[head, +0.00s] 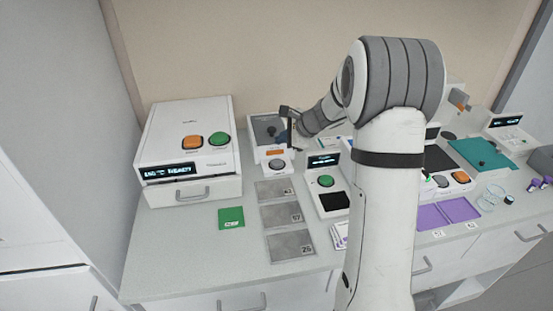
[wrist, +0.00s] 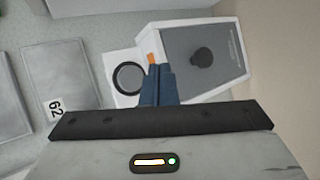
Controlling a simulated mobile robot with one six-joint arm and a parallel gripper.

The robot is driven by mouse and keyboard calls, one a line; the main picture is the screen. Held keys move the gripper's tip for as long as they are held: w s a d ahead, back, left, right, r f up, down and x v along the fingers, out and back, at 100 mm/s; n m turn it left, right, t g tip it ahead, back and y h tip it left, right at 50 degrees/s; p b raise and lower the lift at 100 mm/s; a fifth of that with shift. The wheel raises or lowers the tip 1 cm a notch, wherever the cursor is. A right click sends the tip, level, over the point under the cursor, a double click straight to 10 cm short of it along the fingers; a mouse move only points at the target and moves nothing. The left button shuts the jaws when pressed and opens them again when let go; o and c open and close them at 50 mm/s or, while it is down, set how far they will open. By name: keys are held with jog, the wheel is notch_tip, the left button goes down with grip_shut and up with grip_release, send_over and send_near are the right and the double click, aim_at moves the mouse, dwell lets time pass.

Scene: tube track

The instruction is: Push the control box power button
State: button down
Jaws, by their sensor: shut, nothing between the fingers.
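My gripper (head: 290,124) is shut and empty, in front of the small white box (head: 258,146) with a dark grey lid and black knob. In the wrist view its fingers (wrist: 157,82) are together, pointing at the near edge of that box (wrist: 235,85). They partly hide a small orange part (wrist: 151,57). A round dark grey button (wrist: 129,77) sits on a white panel left of the fingertips; it also shows in the head view (head: 277,165). I see a gap in the picture between fingertips and button; contact is not visible. No label names the control box.
A large white machine (head: 160,140) with a display, orange button (head: 192,142) and green button (head: 219,138) stands left. Grey numbered plates (head: 281,214) and a green card (head: 231,217) lie in front. Another device with a green button (head: 325,181) stands right, beside my arm.

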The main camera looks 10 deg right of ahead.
jog(key=a+n, duration=0.1)
jog(key=n, duration=0.1)
notch_tip(320, 180, up, 7)
jog(key=n+g+h+b, duration=0.35)
jog(key=n+h, duration=0.25)
jog(key=n, duration=1.1)
send_over(277, 162)
jog(key=s+p, duration=0.1)
jog(key=s, duration=0.3)
jog(key=shift+w+r, duration=0.15)
jog(key=shift+w, duration=0.05)
jog(key=x, duration=0.4)
jog(key=p+x, duration=0.1)
jog(key=x, duration=0.3)
jog(key=s+x, duration=0.1)
jog(key=x, duration=0.3)
jog(key=shift+w+f, duration=0.1)
jog(key=shift+f, duration=0.45)
jog(key=shift+f+p, duration=0.3)
jog(key=shift+f, duration=0.3)
